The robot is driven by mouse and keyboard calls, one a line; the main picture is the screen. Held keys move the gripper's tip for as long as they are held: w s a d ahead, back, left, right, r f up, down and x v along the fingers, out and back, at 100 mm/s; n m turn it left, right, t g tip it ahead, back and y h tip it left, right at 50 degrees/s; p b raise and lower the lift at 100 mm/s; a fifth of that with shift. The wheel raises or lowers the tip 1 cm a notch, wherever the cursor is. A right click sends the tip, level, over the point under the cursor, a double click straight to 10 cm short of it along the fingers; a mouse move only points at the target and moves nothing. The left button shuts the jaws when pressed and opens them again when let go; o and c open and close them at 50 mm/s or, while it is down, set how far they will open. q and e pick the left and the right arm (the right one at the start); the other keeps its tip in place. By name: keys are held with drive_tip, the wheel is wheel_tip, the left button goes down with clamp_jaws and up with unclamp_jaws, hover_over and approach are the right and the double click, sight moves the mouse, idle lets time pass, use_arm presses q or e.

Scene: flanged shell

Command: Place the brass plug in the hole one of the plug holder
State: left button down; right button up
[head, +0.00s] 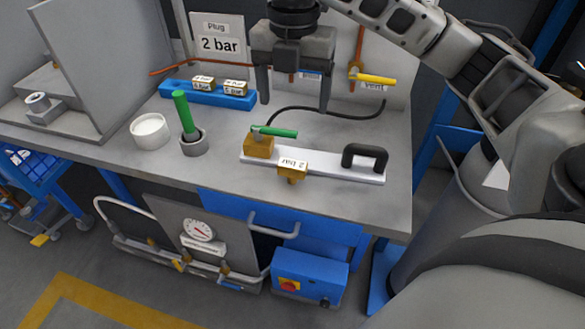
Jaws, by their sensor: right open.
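The blue plug holder (172,88) lies at the back left of the bench. Two brass plugs with white labels, one at the middle (204,83) and one toward the right end (236,88), sit in it. Its left part carries no plug, but the hole is too small to make out. A brass plug (291,172) labelled "2 bar" sits at the front edge of a white flanged bar (340,170). My right gripper (294,100) is open with fingers pointing down, above and behind the bar, apart from the plug; nothing shows between its fingers. My left gripper is out of view.
A brass valve block (258,146) with a green lever and a black handle (365,157) stand on the bar. A grey cup with a green-handled tool (189,130) and a white round pot (150,130) stand left. A black hose runs behind the bar. A "2 bar" sign (219,43) stands behind.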

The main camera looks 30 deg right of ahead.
sight(293, 164)
wheel_tip(293, 164, down, 15)
drive_tip(key=shift+s+a+f+b, duration=0.1)
drive_tip(key=shift+f+b, duration=0.1)
drive_tip(key=shift+b, duration=0.1)
drive_tip(key=c, duration=1.1)
drive_tip(key=shift+c, duration=0.6)
drive_tip(key=shift+r, duration=0.15)
